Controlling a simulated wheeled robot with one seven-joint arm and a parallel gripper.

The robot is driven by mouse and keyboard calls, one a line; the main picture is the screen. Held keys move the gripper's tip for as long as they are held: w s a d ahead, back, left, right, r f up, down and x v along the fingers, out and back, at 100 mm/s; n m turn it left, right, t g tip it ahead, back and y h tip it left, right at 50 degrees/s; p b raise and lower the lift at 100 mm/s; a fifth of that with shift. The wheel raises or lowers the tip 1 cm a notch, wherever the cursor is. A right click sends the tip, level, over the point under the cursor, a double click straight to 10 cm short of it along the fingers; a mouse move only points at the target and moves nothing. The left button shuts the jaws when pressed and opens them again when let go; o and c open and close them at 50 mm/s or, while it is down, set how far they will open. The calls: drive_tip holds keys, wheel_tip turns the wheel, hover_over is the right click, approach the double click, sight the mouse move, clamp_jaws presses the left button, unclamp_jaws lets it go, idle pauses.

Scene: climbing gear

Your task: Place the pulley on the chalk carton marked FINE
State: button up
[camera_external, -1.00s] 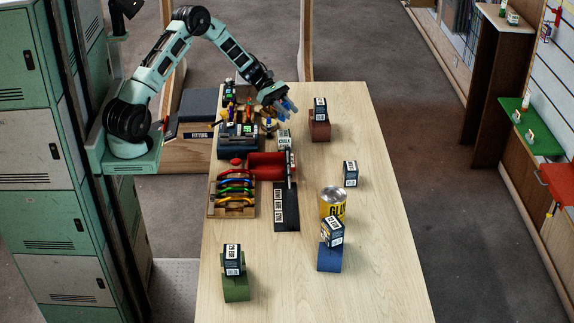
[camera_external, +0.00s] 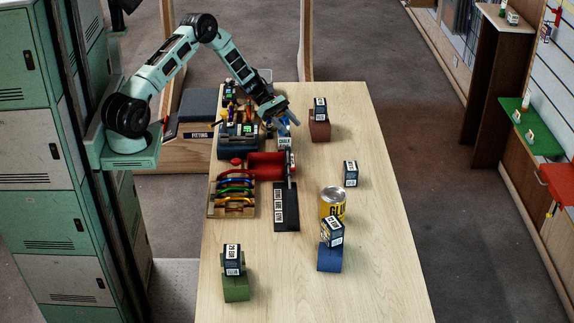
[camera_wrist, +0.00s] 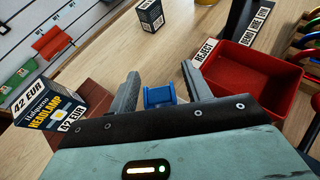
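The pulley (camera_wrist: 158,97) is a small blue piece between the two fingers of my gripper (camera_wrist: 161,82) in the wrist view. A narrow gap shows on each side of it, so the fingers look open around it. In the external view my gripper (camera_external: 283,119) is low over a pale carton (camera_external: 285,142) lettered CHALK, with the blue piece at the carton's top. I cannot read FINE on the carton. Whether the pulley rests fully on it is partly hidden by the fingers, and the carton is hidden in the wrist view.
A red bin (camera_external: 266,166) with a REJECT label (camera_wrist: 207,52) is close by. A headlamp box (camera_external: 320,108) stands on a brown block at the right. A crowded rack (camera_external: 238,145) lies left of the carton. The table's right side is mostly clear beyond the yellow can (camera_external: 332,204).

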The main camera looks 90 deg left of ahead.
drive_tip(key=shift+r, duration=0.25)
drive_tip(key=shift+s+a, duration=0.2)
drive_tip(key=shift+a, duration=0.05)
drive_tip(key=b+v, duration=0.4)
drive_tip(key=v, duration=0.7)
drive_tip(key=s+d+r+m+g+y, duration=0.2)
drive_tip(key=s+d+m+g+y, duration=0.1)
drive_tip(key=s+m, duration=0.3)
drive_tip(key=s+d+r+m+g+y, duration=0.2)
drive_tip(key=s+d+m, duration=0.4)
drive_tip(key=s, duration=0.5)
drive_tip(key=s+d+r+m+g+y, duration=0.3)
drive_tip(key=s+d+m+g+y, duration=0.1)
drive_tip(key=s+m, duration=0.3)
drive_tip(key=shift+s+d+y, duration=0.4)
drive_tip(key=shift+s+d, duration=0.35)
drive_tip(key=shift+s, duration=0.2)
drive_tip(key=shift+r, duration=0.15)
wheel_tip(320, 180, down, 3)
drive_tip(key=b, duration=0.2)
drive_tip(key=shift+b, duration=0.3)
